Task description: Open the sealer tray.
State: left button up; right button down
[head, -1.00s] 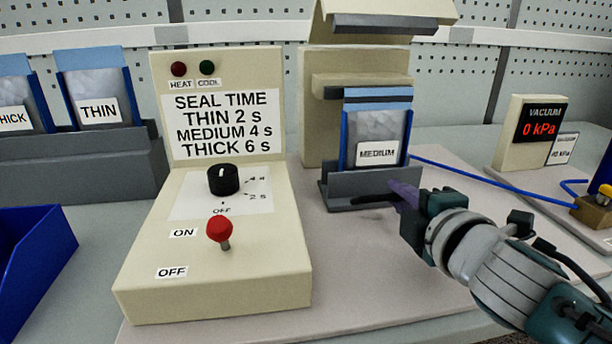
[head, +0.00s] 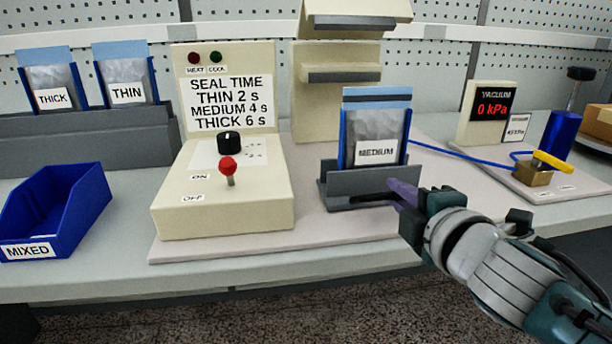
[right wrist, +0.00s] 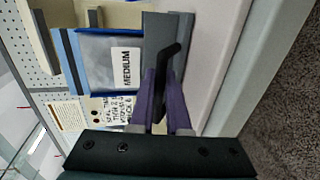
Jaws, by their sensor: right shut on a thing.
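The grey sealer tray (head: 342,189) stands out in front of the cream sealer (head: 308,112), whose upper part is raised. On the tray a clear pouch with a blue top edge, labelled MEDIUM (head: 362,128), stands upright in a blue frame. My right gripper (head: 397,192) reaches in from the right and is shut on the tray's dark handle. In the right wrist view the purple fingers are on either side of the black handle (right wrist: 171,62), and the tray (right wrist: 157,32) lies just beyond. My left gripper is not in view.
The cream control box (head: 222,215) with a red lever (head: 228,168) stands left of the tray. A blue MIXED bin (head: 85,205) and pouches marked THICK and THIN are at the left. A vacuum gauge (head: 488,112) and a yellow-handled valve (head: 540,170) are at right.

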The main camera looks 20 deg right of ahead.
jog(key=c, duration=0.9)
grip_release()
jog(key=p+v, duration=0.1)
jog(key=v, duration=0.9)
jog(key=shift+w, duration=0.1)
